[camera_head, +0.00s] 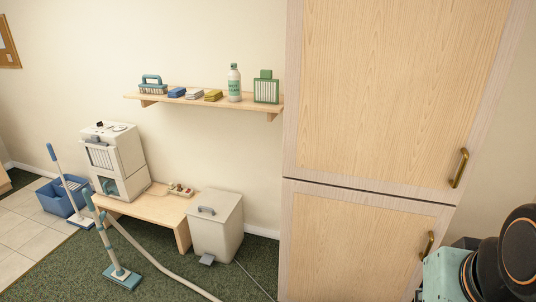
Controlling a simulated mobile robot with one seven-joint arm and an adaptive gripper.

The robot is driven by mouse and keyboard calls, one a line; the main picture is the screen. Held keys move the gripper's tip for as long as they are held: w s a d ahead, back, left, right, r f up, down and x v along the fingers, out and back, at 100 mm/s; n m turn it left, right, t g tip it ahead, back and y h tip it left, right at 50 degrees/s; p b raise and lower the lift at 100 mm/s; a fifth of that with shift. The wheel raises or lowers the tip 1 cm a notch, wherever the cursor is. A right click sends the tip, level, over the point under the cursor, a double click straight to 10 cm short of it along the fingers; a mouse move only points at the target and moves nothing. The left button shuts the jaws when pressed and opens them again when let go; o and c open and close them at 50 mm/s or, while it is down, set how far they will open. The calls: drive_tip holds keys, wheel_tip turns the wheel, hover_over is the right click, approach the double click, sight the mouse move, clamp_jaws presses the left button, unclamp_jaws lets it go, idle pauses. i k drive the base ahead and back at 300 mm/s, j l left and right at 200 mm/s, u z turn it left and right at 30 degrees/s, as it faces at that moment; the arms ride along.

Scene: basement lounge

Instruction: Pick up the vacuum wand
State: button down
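The vacuum wand (106,241) stands tilted in front of the low wooden bench, at the lower left of the head view. It has a blue handle at the top, a pale tube and a blue floor head (122,278) resting on the green carpet. A pale hose (160,264) runs from near its top down to the right and out of the bottom edge. The wand is free of any grip that I can see. My gripper is not in view; only dark and teal parts of my arm show at the lower right, far from the wand.
The bench (155,207) bears a white appliance (128,163) and a power strip (180,189). A white pedal bin (218,228) stands right of it. A blue bucket (57,199) and a mop (67,182) are at left. A tall wooden cabinet (365,240) fills the right. A wall shelf (215,101) holds cleaning items.

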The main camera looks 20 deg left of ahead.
sight(116, 273)
drive_tip(key=u, duration=2.1)
drive_tip(key=i+j, duration=0.15)
drive_tip(key=j, duration=0.2)
drive_tip(key=i+j, duration=0.35)
drive_tip(key=j, duration=0.3)
drive_tip(key=i+j, duration=0.2)
drive_tip(key=j, duration=0.15)
drive_tip(key=i+j+z, duration=0.2)
drive_tip(key=i, duration=0.25)
drive_tip(key=i+j+z, duration=0.2)
drive_tip(key=i, duration=0.25)
drive_tip(key=i+z, duration=0.35)
drive_tip(key=i, duration=0.15)
drive_tip(key=i+z, duration=0.3)
drive_tip(key=i, duration=1.35)
drive_tip(key=u, duration=0.05)
